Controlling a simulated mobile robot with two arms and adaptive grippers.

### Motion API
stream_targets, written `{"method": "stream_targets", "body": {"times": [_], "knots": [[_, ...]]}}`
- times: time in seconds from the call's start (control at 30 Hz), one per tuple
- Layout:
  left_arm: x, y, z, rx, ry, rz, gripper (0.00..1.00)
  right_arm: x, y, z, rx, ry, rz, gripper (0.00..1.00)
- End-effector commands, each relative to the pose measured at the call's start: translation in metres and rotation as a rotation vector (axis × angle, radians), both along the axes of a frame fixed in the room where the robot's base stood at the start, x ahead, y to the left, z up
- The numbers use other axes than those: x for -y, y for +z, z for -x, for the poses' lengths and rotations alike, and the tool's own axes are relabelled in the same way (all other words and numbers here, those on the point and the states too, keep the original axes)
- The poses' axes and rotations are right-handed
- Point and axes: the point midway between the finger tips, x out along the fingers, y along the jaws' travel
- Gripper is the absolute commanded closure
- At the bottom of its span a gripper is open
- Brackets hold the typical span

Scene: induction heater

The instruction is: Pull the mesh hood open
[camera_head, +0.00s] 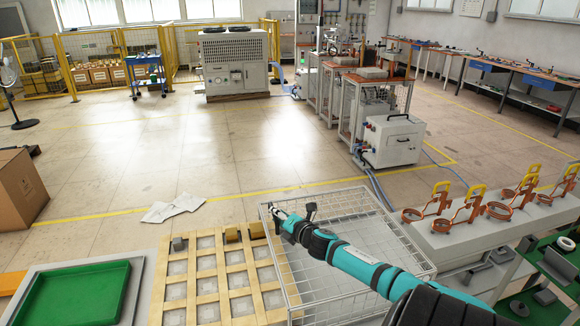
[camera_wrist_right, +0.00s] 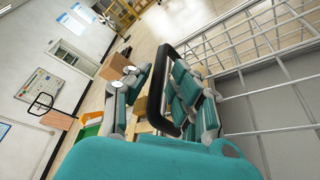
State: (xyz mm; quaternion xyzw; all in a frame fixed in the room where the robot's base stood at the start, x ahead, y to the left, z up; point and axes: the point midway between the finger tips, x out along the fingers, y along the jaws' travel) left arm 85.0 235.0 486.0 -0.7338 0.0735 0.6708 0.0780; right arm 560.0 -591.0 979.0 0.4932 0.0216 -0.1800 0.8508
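A grey wire-mesh frame (camera_head: 398,228) with open mesh sides stands in the front middle of the head view. Another upright mesh guard (camera_head: 398,97) is on the machine bench farther back; I cannot tell for sure which one is the hood. My right arm reaches in from the lower right across the near frame. My left gripper is not in view.
A wooden slatted pallet (camera_head: 205,277) with small blocks and a green tray (camera_head: 75,294) are at front left. Copper coils (camera_head: 470,210) stand on a grey bench at right. A white wheeled unit (camera_head: 392,140) stands behind. The middle floor is mostly clear.

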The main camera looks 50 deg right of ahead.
Motion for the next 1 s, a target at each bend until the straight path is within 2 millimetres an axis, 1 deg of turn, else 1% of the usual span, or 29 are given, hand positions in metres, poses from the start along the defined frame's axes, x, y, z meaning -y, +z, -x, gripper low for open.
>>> {"method": "stream_targets", "body": {"times": [0.03,0.2,0.4,0.5,0.6,1.0], "knots": [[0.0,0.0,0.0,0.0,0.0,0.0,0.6,-0.004,0.0,0.011,-0.005,0.002,0.001,0.77],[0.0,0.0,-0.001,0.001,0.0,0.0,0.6,-0.013,0.008,0.043,-0.005,0.002,0.001,0.77],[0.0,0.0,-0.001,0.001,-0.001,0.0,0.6,-0.021,0.014,0.071,-0.003,-0.001,-0.001,0.77],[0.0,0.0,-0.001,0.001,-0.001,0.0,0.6,-0.023,0.016,0.078,-0.003,-0.001,-0.001,0.77],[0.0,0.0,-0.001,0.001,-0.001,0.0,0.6,-0.024,0.018,0.082,-0.002,-0.001,0.001,0.77],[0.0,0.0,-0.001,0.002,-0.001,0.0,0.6,-0.024,0.018,0.082,-0.001,-0.001,0.0,0.77]]}}
